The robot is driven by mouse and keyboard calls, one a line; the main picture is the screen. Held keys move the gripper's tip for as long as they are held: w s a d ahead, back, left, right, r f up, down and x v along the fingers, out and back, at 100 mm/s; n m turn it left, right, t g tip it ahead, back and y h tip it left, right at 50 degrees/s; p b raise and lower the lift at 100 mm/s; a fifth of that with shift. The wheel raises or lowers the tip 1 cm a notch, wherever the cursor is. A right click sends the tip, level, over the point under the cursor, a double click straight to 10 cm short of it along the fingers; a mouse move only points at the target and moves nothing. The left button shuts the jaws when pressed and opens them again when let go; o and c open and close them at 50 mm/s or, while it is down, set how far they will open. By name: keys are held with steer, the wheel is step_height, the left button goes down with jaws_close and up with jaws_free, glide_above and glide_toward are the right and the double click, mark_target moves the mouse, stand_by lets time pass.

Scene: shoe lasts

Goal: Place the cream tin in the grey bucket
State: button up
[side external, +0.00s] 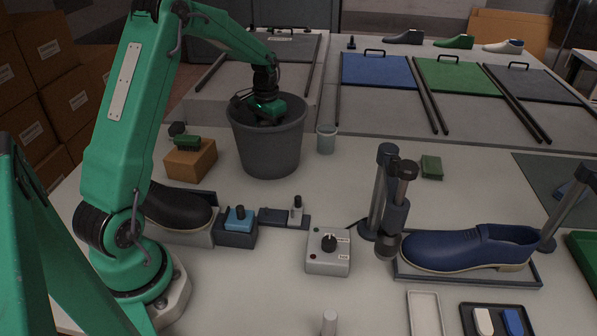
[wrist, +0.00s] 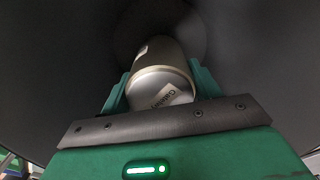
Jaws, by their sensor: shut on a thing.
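The grey bucket (side external: 268,150) stands upright on the table left of centre in the side view. My gripper (side external: 268,108) reaches down into its mouth, and its fingertips are hidden behind the rim. In the wrist view, my gripper (wrist: 160,88) is shut on the cream tin (wrist: 162,72), which has a pale label with dark lettering. The dark inner wall of the bucket (wrist: 60,60) surrounds the tin there. I cannot tell whether the tin touches the bucket's bottom. The tin is hidden in the side view.
A small grey-green cup (side external: 326,140) stands just right of the bucket. A brown block with a green brush (side external: 190,155) is to its left. A blue shoe (side external: 470,248) and a grey control box (side external: 328,252) are nearer the front. Table between is partly clear.

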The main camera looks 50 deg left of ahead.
steer(key=shift+f, duration=1.1)
steer(key=shift+f, duration=0.15)
steer(key=o, duration=1.2)
step_height(320, 180, up, 12)
steer(key=shift+r, duration=0.1)
steer(key=shift+d+r, duration=0.1)
